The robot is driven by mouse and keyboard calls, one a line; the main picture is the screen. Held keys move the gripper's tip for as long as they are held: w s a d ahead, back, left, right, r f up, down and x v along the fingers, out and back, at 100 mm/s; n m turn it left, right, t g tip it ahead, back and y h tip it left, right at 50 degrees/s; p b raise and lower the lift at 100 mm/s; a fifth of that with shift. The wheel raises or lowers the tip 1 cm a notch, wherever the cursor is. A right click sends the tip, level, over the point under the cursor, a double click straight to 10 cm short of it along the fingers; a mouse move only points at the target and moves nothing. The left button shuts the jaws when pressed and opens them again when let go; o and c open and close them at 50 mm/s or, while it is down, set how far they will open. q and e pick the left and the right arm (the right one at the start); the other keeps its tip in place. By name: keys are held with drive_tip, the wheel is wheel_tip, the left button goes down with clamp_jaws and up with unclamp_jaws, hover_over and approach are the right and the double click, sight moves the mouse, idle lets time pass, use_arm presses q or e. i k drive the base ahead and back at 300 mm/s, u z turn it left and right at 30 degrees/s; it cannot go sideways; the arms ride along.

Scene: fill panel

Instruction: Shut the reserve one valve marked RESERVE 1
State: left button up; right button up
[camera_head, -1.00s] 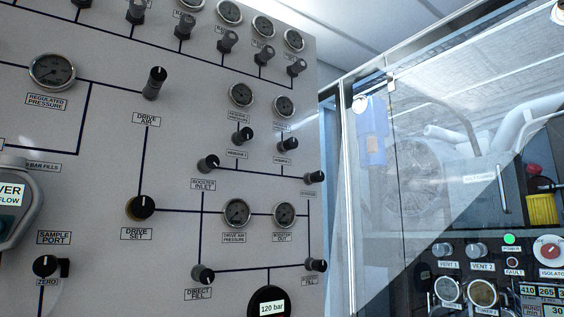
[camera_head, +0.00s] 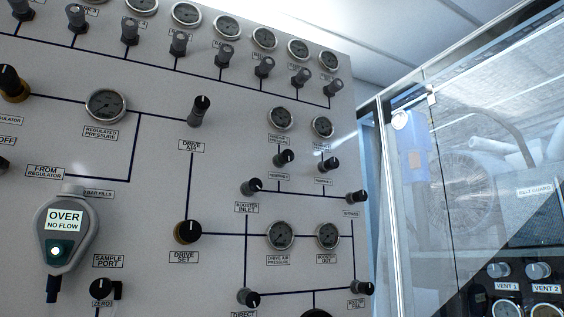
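A small black knob (camera_head: 284,158) on the grey panel has a label (camera_head: 279,176) below it that looks like RESERVE 1, though the print is small. A round gauge (camera_head: 281,118) sits above it. A similar knob (camera_head: 329,164) with its own small label is just to its right, below another gauge (camera_head: 322,127). The exact turn of the RESERVE 1 knob is too small to tell. Neither of my grippers is in view.
The panel (camera_head: 225,165) also carries BOOSTER INLET (camera_head: 253,187), DRIVE AIR (camera_head: 199,110) and DRIVE SET (camera_head: 187,232) knobs. A clear-walled enclosure (camera_head: 470,150) stands at right.

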sight(287, 156)
drive_tip(key=u, duration=2.05)
drive_tip(key=k, duration=1.15)
drive_tip(key=z, duration=2.05)
drive_tip(key=i, duration=0.55)
drive_tip(key=z, duration=0.05)
